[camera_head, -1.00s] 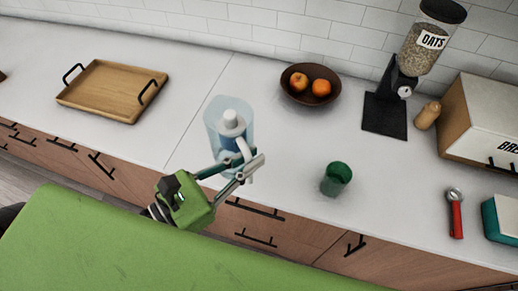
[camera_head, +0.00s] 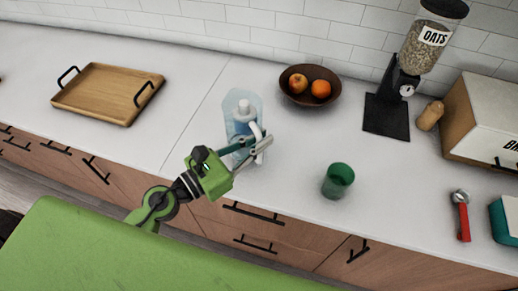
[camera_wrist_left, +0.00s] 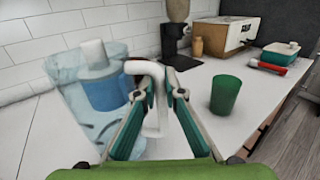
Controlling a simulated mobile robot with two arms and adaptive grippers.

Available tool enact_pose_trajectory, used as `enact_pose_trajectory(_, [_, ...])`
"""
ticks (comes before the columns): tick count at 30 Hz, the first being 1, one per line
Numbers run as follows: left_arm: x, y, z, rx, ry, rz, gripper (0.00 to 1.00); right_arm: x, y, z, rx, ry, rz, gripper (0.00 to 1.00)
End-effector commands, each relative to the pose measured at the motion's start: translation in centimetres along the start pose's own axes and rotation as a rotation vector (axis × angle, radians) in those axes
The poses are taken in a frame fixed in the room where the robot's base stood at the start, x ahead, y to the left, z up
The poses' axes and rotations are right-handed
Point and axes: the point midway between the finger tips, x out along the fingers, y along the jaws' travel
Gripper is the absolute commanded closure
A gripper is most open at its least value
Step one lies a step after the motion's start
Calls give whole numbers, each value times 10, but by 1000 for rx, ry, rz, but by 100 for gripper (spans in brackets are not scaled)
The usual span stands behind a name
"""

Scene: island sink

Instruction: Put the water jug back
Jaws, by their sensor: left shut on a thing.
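The water jug (camera_head: 238,107) is clear, with a blue and white inner part and a white handle. In the head view it is over the counter between the wooden tray and the fruit bowl, and it looks tilted. My left gripper (camera_head: 256,147) is shut on the jug's handle from the front. In the left wrist view the jug (camera_wrist_left: 68,95) fills the left side, and the gripper's fingers (camera_wrist_left: 160,98) close around the white handle. Whether the jug's base touches the counter is hard to tell. My right gripper is not in view.
A green cup (camera_head: 338,180) stands right of the jug. A fruit bowl (camera_head: 290,94) is behind it, and a wooden tray (camera_head: 100,98) lies at left. An oats dispenser (camera_head: 385,118), a bread box (camera_head: 490,112) and a red-handled tool (camera_head: 463,222) are at right.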

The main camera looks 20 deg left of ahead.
Motion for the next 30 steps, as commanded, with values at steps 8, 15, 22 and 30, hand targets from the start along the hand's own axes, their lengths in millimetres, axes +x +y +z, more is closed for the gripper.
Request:
enact_pose_trajectory(8, [0, 0, -29, 1, -4, 1, 100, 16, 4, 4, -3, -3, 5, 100])
enact_pose_trajectory(15, [0, 0, -28, 3, -3, 0, 100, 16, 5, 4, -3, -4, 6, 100])
enact_pose_trajectory(22, [-1, -1, -32, 0, 0, 0, 74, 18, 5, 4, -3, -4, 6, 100])
enact_pose_trajectory(30, [-1, -1, -32, 0, 0, 0, 74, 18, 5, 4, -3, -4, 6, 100])
